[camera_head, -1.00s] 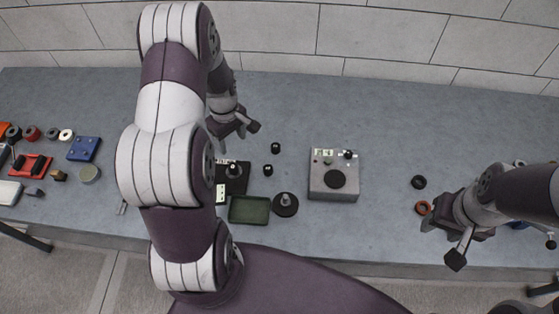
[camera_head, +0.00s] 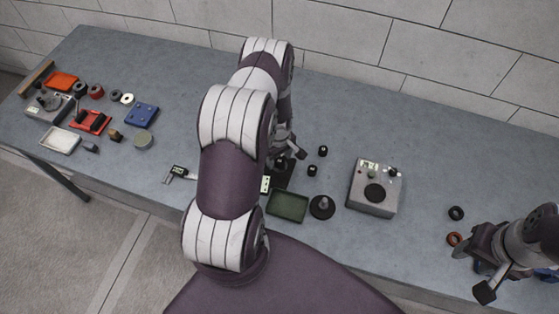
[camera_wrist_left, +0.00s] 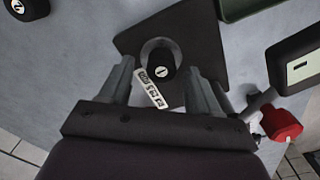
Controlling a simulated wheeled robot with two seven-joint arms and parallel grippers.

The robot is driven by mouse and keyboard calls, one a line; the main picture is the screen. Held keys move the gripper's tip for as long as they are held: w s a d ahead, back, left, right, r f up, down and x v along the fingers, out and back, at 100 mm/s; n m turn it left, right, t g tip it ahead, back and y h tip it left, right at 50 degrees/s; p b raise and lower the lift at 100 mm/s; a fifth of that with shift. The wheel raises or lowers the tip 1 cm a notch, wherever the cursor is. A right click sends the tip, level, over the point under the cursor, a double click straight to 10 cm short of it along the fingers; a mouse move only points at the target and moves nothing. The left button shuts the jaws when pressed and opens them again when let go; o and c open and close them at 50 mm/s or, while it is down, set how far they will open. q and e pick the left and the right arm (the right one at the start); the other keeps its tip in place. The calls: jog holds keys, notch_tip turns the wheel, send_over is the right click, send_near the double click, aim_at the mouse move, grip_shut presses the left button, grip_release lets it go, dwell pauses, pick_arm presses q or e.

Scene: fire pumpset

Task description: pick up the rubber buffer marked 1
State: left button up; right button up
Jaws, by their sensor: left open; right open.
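In the left wrist view a black buffer (camera_wrist_left: 162,60) with a small white mark stands in the middle of a dark square plate (camera_wrist_left: 140,38). My left gripper (camera_wrist_left: 161,88) is open, with its fingers on either side of the buffer and an apparent gap to each. I cannot read the mark surely. Another black marked cylinder (camera_wrist_left: 27,12) shows at the top left. In the head view two small black cylinders (camera_head: 323,151) (camera_head: 312,170) stand right of my left gripper (camera_head: 291,153), whose arm partly covers the plate (camera_head: 284,174). My right gripper (camera_head: 484,278) is open and empty.
A green tray (camera_head: 288,207), a black disc with a post (camera_head: 322,207) and a grey box (camera_head: 374,190) are nearby. Two rings (camera_head: 456,213) (camera_head: 454,239) lie near my right gripper. Several parts lie at the left, including a blue block (camera_head: 141,115).

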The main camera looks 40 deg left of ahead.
pick_arm(q)
jog(key=shift+d, duration=0.15)
jog(key=c, duration=0.8)
jog(key=shift+s, duration=0.1)
jog(key=c, duration=0.3)
